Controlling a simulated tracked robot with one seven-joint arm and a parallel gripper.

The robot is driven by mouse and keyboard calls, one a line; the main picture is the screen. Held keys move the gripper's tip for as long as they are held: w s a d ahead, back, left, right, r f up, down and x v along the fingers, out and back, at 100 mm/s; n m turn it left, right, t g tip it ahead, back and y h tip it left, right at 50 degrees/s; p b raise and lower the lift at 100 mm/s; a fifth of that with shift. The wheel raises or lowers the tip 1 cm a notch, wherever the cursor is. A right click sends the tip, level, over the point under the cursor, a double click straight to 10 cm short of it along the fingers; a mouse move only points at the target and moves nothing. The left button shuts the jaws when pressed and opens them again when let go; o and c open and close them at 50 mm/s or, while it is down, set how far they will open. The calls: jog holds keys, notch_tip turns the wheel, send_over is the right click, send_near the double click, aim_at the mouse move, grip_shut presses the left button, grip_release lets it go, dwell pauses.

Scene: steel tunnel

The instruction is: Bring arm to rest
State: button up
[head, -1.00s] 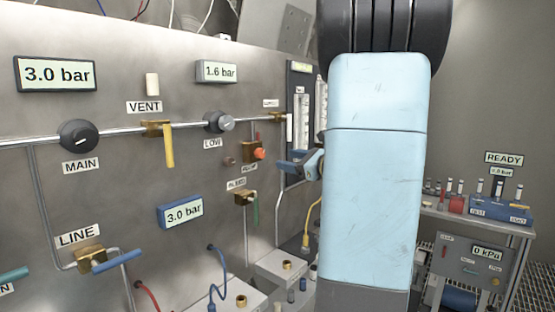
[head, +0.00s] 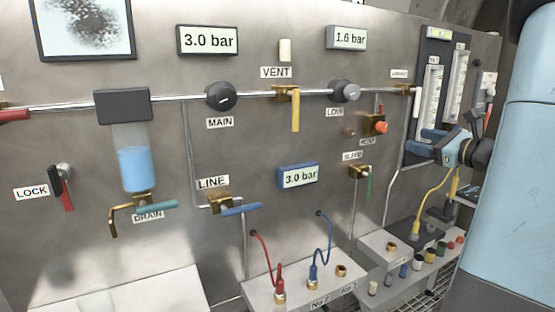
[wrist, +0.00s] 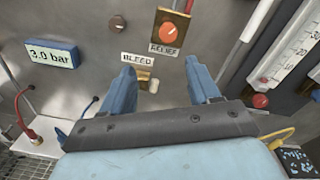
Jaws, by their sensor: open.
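My gripper (head: 415,140) is open and empty in front of the steel panel, at the right in the head view. Its two blue fingers also show in the wrist view (wrist: 160,68), spread apart with nothing between them. The BLEED label (wrist: 137,58) and its brass valve appear between the fingers, behind them; I cannot tell the distance. The orange RELIEF knob (wrist: 170,32) is above the fingertips. My light blue arm fills the right edge of the head view.
The panel carries the yellow VENT handle (head: 295,110), blue LINE handle (head: 240,209), red LOCK handle (head: 67,190) and teal DRAIN handle (head: 157,206). Flow tubes (head: 428,103) stand close behind my gripper. Hoses and a grey socket box (head: 300,283) are below.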

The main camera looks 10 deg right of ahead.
jog(key=s+a+f+n+g+y, duration=0.1)
jog(key=s+a+f+n+g, duration=0.25)
jog(key=a, duration=0.55)
jog(key=s+a+n+g+y, duration=0.1)
jog(key=s+a+n+g, duration=0.2)
jog(key=a+n+g, duration=0.5)
jog(key=s+a+f+n+h, duration=0.1)
jog(key=s+a+n+h, duration=0.2)
jog(key=s+n, duration=0.4)
jog(key=s+a+f+n+h, duration=0.2)
jog(key=s+a+n+h, duration=0.1)
jog(key=s+n+h, duration=0.2)
jog(key=s+n, duration=0.2)
jog(key=n, duration=0.1)
jog(key=shift+s+a+f+n+h, duration=0.2)
jog(key=shift+s+a+n+h, duration=0.05)
jog(key=shift+s+n+h, duration=0.1)
jog(key=shift+t, duration=0.25)
dwell(3.0)
